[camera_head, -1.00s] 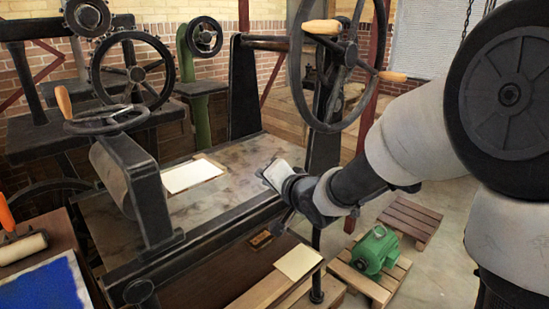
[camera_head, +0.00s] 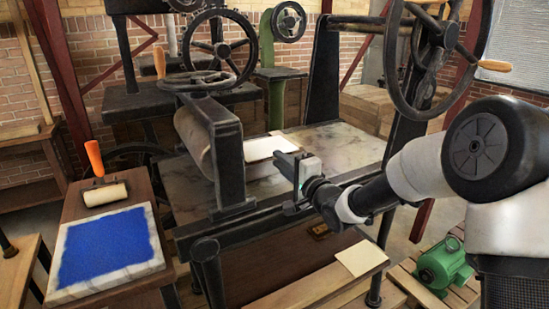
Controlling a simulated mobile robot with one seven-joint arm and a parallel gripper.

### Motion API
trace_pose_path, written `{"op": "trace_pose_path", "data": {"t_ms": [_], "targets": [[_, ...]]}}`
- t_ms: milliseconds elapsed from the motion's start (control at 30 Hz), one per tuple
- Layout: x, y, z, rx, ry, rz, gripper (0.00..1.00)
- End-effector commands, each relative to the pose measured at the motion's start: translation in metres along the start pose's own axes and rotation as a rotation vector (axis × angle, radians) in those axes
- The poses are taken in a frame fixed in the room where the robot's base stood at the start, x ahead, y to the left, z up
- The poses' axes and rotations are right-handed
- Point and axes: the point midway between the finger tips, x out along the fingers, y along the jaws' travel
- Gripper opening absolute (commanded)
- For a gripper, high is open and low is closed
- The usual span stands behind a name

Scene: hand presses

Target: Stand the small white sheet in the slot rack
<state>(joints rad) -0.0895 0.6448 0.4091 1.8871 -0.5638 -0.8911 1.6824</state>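A white sheet (camera_head: 268,147) lies flat on the bed of the press, partly hidden by the roller and its frame. A smaller cream-white sheet (camera_head: 362,261) lies flat on a low wooden plank below the front of the press. I cannot tell which is the task's small white sheet. My gripper (camera_head: 284,187) is in front of the press bed, pointing left. Its two dark fingers look spread apart with nothing between them. It is above and left of the cream sheet and apart from it. I cannot make out a slot rack.
The press bed (camera_head: 335,143) stands between a roller (camera_head: 195,140) and a large handwheel (camera_head: 437,60). At left, a wooden stand holds a blue inked slab (camera_head: 106,246) and an orange-handled roller (camera_head: 104,193). A green motor (camera_head: 444,265) sits on a pallet at right.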

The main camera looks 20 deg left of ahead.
Motion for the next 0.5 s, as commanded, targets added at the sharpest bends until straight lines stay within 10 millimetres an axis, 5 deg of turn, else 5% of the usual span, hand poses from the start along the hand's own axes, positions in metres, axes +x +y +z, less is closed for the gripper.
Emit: {"op": "trace_pose_path", "data": {"t_ms": [500], "targets": [[0.024,0.000,-0.001,0.001,0.002,0.001,0.15]]}}
